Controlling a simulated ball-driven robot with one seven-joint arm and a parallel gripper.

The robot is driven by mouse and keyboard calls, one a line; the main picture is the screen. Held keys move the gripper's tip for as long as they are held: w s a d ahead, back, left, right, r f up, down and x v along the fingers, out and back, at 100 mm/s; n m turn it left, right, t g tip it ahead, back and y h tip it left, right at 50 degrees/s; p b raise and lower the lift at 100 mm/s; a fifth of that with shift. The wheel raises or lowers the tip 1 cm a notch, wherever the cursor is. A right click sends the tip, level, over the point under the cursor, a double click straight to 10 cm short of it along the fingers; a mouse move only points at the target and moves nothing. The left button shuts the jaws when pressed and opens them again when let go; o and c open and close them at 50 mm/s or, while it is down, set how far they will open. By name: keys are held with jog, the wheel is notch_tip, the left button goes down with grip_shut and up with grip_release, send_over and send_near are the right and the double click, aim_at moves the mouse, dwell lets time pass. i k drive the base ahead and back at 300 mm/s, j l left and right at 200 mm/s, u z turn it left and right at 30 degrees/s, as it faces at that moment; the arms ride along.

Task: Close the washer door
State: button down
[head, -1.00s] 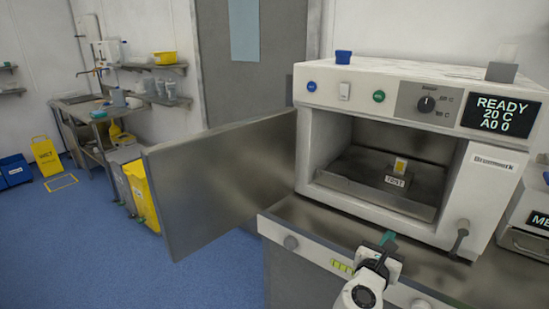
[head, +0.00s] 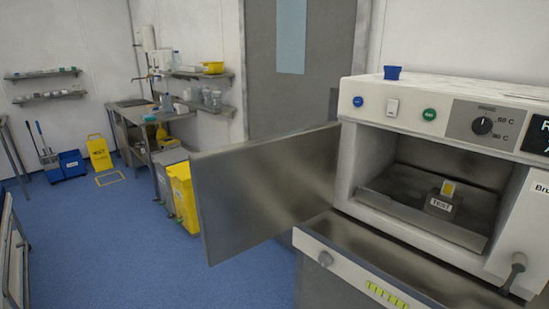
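The washer (head: 373,153) is a white box on a steel bench at the right in the head view. Its metal door (head: 262,190) stands wide open, swung out to the left of the opening. Inside the chamber a tray (head: 410,212) holds a small block marked TEST (head: 440,205) with a yellow piece on top. A grey handle (head: 514,268) is on the washer's front right, partly near the picture edge. My gripper is not in view.
A blue cup (head: 392,73) stands on the washer. Yellow and grey bins (head: 184,195) stand behind the door at left. A yellow floor sign (head: 98,152) is farther back. Blue floor (head: 150,265) is open in front of the door.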

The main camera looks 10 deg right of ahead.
aim_at(248, 193)
jog(key=i+j+z, duration=0.1)
jog(key=j, duration=0.25)
jog(key=i+j+z, duration=0.15)
jog(key=i+j, duration=0.2)
jog(key=i+j+z, duration=0.1)
jog(key=j, duration=0.3)
jog(key=i, duration=0.05)
